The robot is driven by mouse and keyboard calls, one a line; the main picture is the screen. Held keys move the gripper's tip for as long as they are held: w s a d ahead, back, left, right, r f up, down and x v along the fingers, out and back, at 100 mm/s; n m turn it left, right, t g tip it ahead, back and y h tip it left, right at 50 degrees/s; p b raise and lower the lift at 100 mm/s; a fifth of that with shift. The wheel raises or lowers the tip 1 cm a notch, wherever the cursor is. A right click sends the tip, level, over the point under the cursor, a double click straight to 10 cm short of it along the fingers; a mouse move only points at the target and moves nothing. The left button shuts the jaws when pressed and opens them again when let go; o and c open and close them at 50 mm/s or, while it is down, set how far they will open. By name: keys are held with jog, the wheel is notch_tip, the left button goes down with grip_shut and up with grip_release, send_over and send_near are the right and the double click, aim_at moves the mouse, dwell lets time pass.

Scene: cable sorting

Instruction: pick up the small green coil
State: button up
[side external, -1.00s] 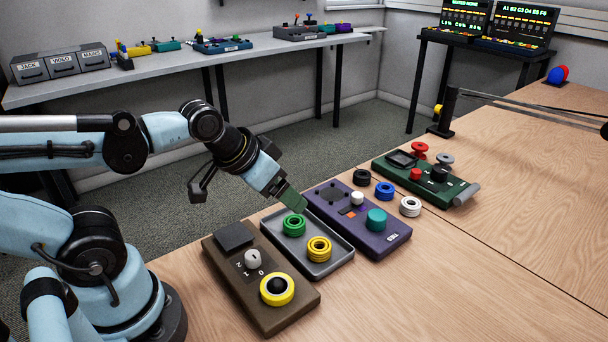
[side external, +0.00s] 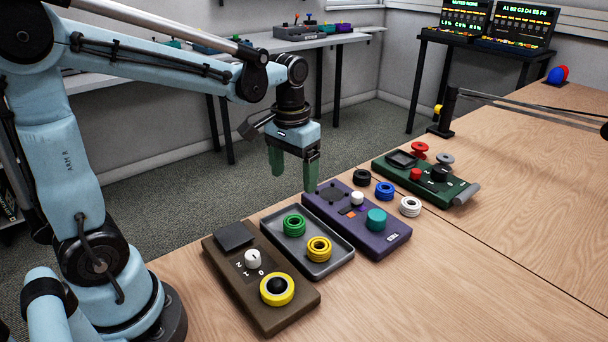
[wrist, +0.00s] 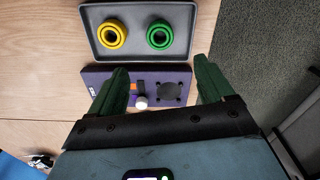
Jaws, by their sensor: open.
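The small green coil (side external: 294,225) lies in the grey tray (side external: 330,270), beside a yellow coil (side external: 319,249). In the wrist view the green coil (wrist: 160,34) is at the top, in the tray (wrist: 135,58), with the yellow coil (wrist: 112,35) to its left. My gripper (side external: 294,180) is open and empty, with its green fingers pointing down. It is above and behind the tray and the purple panel, apart from the coil. The wrist view shows the gripper fingers (wrist: 160,88) spread over the purple panel (wrist: 175,70).
The purple panel (side external: 375,243) stands right of the tray, and a brown panel (side external: 235,280) with a yellow-ringed button stands left of it. Black (side external: 362,177), blue (side external: 385,191) and white (side external: 410,206) coils lie near a green panel (side external: 455,194). The right and front of the wooden table are clear.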

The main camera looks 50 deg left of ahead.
send_over(294, 221)
jog(key=f, duration=0.6)
jog(key=shift+w+a+f, duration=0.15)
jog(key=shift+w, duration=0.1)
jog(key=shift+s+f, duration=0.2)
jog(key=shift+f, duration=2.85)
jog(key=c, duration=1.2)
jog(key=shift+o, duration=0.2)
jog(key=shift+r, duration=0.2)
